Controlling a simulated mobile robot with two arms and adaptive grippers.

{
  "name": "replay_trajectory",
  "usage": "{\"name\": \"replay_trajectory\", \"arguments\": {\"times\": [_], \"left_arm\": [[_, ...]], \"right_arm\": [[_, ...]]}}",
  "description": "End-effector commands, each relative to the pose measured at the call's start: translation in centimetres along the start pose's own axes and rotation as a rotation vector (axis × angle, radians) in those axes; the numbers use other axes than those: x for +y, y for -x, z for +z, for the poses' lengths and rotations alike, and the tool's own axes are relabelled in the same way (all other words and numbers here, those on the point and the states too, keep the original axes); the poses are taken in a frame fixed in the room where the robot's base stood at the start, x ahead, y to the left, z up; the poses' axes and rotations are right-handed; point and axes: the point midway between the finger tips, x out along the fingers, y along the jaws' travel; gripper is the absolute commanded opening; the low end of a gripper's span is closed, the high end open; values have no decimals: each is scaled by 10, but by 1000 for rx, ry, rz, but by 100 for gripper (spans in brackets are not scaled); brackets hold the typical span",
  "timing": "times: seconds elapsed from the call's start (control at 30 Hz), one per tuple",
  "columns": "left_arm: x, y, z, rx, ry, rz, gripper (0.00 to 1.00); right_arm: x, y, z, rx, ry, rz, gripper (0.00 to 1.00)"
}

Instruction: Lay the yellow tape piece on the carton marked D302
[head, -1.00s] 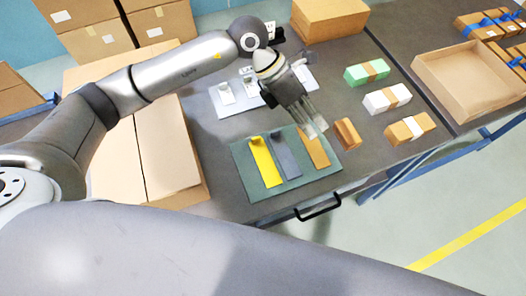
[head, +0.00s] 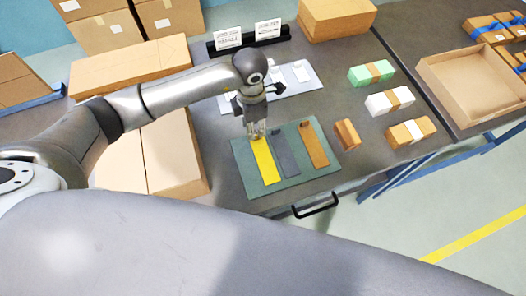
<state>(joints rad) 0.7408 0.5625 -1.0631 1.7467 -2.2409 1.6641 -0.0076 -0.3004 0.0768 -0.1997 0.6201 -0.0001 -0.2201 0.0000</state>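The yellow tape piece (head: 265,163) lies flat on the green mat (head: 240,172), left of a grey piece (head: 286,155) and a brown piece (head: 314,145). My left gripper (head: 257,134) points down at the far end of the yellow piece, its fingers hiding that end. I cannot tell whether the fingers are closed on it. My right gripper is out of view. Small cartons stand to the right: green (head: 363,76), white (head: 379,105), brown with a white band (head: 403,135) and plain brown (head: 346,134). I can read no D302 mark on any of them.
Two white cards (head: 228,38) stand in a black holder at the back. A white tray (head: 308,85) with small white items lies behind the mat. An open cardboard tray (head: 455,110) is at the right. Large cartons (head: 170,150) are at the left.

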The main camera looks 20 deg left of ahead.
Motion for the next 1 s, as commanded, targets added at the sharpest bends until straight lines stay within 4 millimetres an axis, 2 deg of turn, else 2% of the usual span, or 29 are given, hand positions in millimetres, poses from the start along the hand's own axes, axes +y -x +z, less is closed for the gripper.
{"name": "replay_trajectory", "arguments": {"times": [0.13, 0.3, 0.57, 0.83, 1.0], "left_arm": [[-4, -20, -3, 5, 1, -5, 32], [-4, -42, -2, 3, 1, -3, 32], [-3, -45, -2, 0, -1, -1, 32], [-3, -45, -2, 0, 0, -1, 0], [-3, -45, -2, 0, 0, -1, 0]], "right_arm": [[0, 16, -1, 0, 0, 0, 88], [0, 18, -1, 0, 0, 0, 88], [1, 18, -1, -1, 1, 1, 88], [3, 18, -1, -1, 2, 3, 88], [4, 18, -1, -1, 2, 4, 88]]}}
